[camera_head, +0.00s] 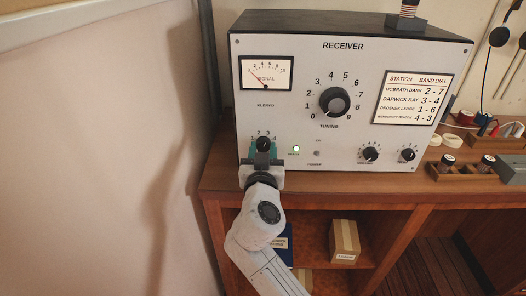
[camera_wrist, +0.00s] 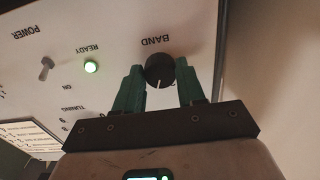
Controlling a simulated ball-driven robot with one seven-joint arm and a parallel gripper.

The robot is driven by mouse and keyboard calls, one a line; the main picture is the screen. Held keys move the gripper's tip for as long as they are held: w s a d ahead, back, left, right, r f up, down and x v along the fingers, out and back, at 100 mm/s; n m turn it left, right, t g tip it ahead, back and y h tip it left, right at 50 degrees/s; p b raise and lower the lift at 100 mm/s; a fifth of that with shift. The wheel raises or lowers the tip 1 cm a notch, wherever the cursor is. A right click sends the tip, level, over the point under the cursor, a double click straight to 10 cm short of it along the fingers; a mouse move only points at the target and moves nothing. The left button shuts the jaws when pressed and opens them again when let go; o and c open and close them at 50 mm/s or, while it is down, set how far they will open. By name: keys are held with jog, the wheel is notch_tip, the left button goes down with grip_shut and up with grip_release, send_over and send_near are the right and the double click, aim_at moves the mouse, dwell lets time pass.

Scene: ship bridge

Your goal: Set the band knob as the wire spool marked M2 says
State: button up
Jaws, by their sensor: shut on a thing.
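The receiver (camera_head: 310,125) stands on the wooden desk. My gripper (camera_head: 263,153) is shut on the knob. In the upside-down wrist view its green fingers lie on both sides of the band knob (camera_wrist: 160,68). The knob's white line points down there, roughly upward on the panel; the exact number cannot be told. Wire spools (camera_head: 447,160) (camera_head: 487,160) sit in a wooden rack at the right; their marks are too small to read.
The large tuning knob (camera_head: 334,101) and a station card (camera_head: 411,98) are on the panel. The ready lamp (camera_head: 295,148) glows green near the power switch (camera_head: 317,154). A dark coil-like object (camera_head: 407,9) stands on the receiver. A wall (camera_head: 90,150) rises at the left.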

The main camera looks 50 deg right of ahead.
jog(key=shift+c, duration=1.2)
jog(key=n, duration=0.8)
jog(key=shift+n, duration=0.3)
jog(key=o, duration=1)
jog(key=shift+o, duration=0.2)
jog(key=shift+s+a, duration=0.1)
jog(key=shift+s, duration=0.05)
